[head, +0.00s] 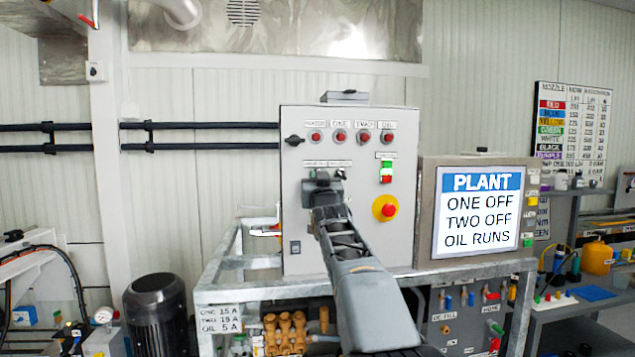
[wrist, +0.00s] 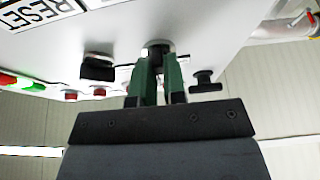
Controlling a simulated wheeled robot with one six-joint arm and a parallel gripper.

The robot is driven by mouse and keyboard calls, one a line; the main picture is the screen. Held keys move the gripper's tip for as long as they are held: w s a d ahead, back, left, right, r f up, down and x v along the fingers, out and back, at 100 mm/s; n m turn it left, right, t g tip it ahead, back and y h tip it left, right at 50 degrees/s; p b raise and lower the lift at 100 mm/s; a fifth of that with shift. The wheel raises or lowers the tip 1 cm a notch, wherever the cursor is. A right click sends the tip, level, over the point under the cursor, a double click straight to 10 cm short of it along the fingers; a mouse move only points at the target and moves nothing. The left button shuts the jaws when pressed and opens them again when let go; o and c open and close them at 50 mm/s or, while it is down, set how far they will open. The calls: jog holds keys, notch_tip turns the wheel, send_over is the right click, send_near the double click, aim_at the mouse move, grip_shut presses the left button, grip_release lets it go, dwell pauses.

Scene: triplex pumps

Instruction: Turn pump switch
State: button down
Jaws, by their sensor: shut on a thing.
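The grey control box (head: 350,230) stands on a metal frame in the middle of the head view. My gripper (head: 321,184) is at the box's front panel, below the row of red lights. In the wrist view my gripper's green fingers (wrist: 157,82) are closed around a pump switch (wrist: 158,46) on the panel. Only the switch's round base shows; its handle is hidden between the fingers, so its angle cannot be told. One black knob (wrist: 97,67) is on the left of the fingers and another black knob (wrist: 207,82) is on the right, both apart from them.
Red indicator lights (head: 365,136), a green and red switch (head: 386,172) and a red emergency stop on yellow (head: 385,208) are on the panel. A PLANT sign screen (head: 480,211) stands to the right. A dark motor (head: 157,310) is at lower left.

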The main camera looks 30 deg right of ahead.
jog(key=c, duration=1.2)
grip_release()
jog(key=b+v, duration=0.4)
jog(key=v, duration=0.9)
jog(key=shift+s+a+f, duration=0.15)
jog(key=shift+s+f, duration=0.05)
jog(key=shift+s, duration=0.1)
